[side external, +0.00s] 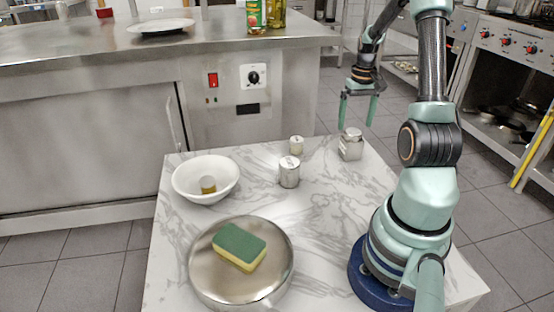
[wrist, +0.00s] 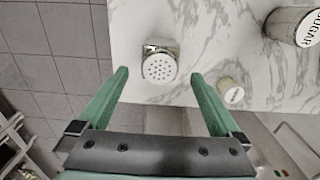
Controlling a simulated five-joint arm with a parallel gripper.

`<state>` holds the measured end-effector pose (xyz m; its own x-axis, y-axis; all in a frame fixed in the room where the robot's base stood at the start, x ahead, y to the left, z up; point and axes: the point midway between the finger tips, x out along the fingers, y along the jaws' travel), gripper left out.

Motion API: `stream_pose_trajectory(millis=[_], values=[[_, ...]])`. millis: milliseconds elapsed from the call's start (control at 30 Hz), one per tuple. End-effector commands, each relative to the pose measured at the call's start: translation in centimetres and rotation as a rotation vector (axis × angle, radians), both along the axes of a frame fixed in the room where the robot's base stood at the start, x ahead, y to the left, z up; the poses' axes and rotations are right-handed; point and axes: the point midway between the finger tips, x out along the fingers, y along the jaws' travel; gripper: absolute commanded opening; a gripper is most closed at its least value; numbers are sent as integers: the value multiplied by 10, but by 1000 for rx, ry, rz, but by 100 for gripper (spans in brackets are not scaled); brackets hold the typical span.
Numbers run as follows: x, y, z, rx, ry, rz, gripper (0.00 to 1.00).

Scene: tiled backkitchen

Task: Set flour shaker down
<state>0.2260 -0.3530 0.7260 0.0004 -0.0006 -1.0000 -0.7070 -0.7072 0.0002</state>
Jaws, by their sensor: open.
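The flour shaker (side external: 350,146) is a small metal shaker with a perforated lid. It stands upright on the marble table (side external: 330,225), near the far right edge. My gripper (side external: 357,123) is open and empty, with green fingers pointing down, above the shaker and near the table's far edge. In the wrist view, the shaker (wrist: 158,66) shows its round holed lid between the tips of my gripper (wrist: 159,74), with a gap on each side. No contact with the fingers shows.
A small pale jar (side external: 296,145) and a sugar canister (side external: 289,172) stand left of the shaker. A white bowl (side external: 188,183) holds a small jar. A steel pan (side external: 205,278) has a sponge (side external: 240,246) on it. A steel counter (side external: 90,52) stands beyond.

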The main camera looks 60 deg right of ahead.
Motion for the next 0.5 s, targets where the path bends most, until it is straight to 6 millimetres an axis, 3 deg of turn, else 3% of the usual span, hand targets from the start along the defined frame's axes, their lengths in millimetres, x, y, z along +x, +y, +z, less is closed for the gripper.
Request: stream_pose_trajectory(millis=[300,367,500], values=[[7,6,32,-11,-6,18,100],[17,17,41,-24,-17,47,100],[52,68,72,-78,-65,163,100]])
